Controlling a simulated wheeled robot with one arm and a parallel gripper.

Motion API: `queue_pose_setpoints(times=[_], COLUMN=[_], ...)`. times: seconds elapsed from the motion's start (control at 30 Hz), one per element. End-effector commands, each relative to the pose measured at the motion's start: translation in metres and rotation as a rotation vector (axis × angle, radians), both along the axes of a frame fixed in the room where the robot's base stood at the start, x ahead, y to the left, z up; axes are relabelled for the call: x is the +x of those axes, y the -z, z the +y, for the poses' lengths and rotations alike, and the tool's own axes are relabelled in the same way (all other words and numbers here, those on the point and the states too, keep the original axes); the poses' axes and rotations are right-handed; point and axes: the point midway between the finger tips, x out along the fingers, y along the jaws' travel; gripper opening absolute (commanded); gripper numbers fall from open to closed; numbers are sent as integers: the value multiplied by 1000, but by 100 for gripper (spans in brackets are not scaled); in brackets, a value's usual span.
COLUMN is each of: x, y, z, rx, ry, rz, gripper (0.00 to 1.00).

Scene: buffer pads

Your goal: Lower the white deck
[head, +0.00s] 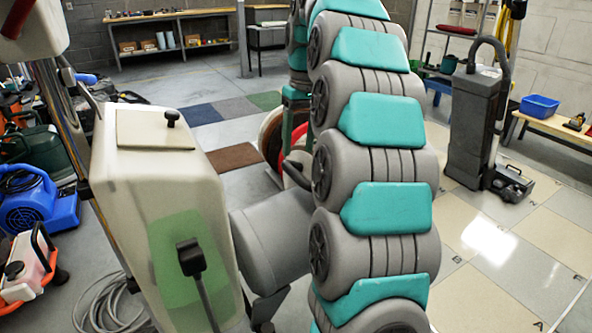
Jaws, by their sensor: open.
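A tall off-white machine body (155,185) stands close on the left, with a flat lid (155,129), a black knob (172,117) and a green panel (180,262) on its front. A black-ended lever (191,257) is in front of the green panel. A white part with red on it (38,32) shows at the top left, by a metal pole. I cannot tell which white part is the deck, or its height. My grey and teal arm fills the middle of the head view. My gripper does not show.
Coloured mats (220,110) lie behind. A grey upright machine (472,130) stands at right. The tiled floor at right front is clear.

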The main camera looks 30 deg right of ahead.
Motion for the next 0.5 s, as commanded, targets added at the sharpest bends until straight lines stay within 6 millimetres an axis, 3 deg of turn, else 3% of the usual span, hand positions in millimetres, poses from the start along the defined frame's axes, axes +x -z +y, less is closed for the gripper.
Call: queue_pose_setpoints(times=[0.03,0.27,0.5], x=[0,-1,0], y=[11,43,60], z=[1,5,7], rx=[0,1,0], ry=[0,0,1], rz=[0,3,1], gripper=[59,59,59])
